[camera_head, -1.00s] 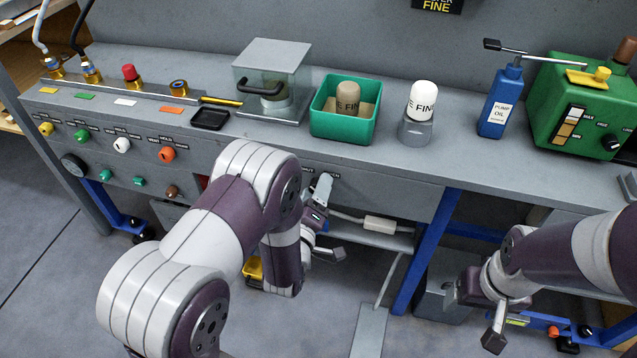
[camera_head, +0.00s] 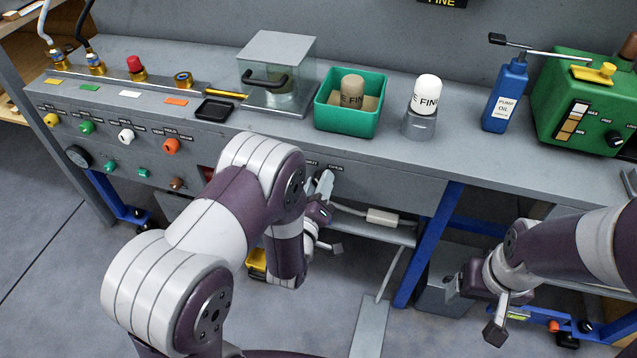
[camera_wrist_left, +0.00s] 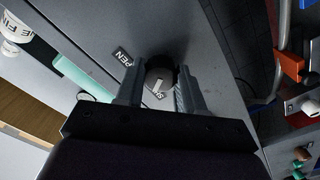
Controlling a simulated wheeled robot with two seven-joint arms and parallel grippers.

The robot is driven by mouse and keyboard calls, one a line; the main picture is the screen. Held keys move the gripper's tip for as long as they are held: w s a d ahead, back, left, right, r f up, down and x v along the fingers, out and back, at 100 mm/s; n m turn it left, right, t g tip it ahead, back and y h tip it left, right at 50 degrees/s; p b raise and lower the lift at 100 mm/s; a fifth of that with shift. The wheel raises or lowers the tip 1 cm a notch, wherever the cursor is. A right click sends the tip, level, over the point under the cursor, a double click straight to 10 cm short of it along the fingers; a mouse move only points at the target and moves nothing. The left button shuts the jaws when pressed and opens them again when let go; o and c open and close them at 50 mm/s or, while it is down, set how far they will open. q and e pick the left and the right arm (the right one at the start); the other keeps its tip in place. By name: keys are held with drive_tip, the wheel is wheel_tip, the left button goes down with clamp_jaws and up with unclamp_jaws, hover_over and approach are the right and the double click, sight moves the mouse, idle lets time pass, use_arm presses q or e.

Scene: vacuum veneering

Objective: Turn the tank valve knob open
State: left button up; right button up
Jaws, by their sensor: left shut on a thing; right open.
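The tank valve knob (camera_wrist_left: 158,75) is a round grey knob with a white mark, on the grey front panel in the left wrist view. A label ending in "PEN" (camera_wrist_left: 123,57) is beside it, and another label is partly covered. My left gripper (camera_wrist_left: 160,88) is shut on the knob, with one finger on each side. In the head view my left gripper (camera_head: 318,205) is at the panel below the bench top, and the knob is hidden there. My right gripper (camera_head: 473,308) is open and empty, low in front of the bench at the right.
The bench top holds a clear-sided box (camera_head: 278,70), a green bin (camera_head: 350,122), a white-topped jar (camera_head: 427,95), a blue oil can (camera_head: 505,95) and a green pump (camera_head: 572,135). Coloured valve knobs (camera_head: 126,136) line the panel at left. Blue legs (camera_head: 430,245) stand below.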

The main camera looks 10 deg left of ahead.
use_arm(q)
drive_tip(key=shift+m+p, duration=1.6)
drive_tip(key=shift+m, duration=6)
use_arm(e)
drive_tip(key=shift+r, duration=1.6)
use_arm(q)
drive_tip(key=o, duration=1)
drive_tip(key=shift+o, duration=0.2)
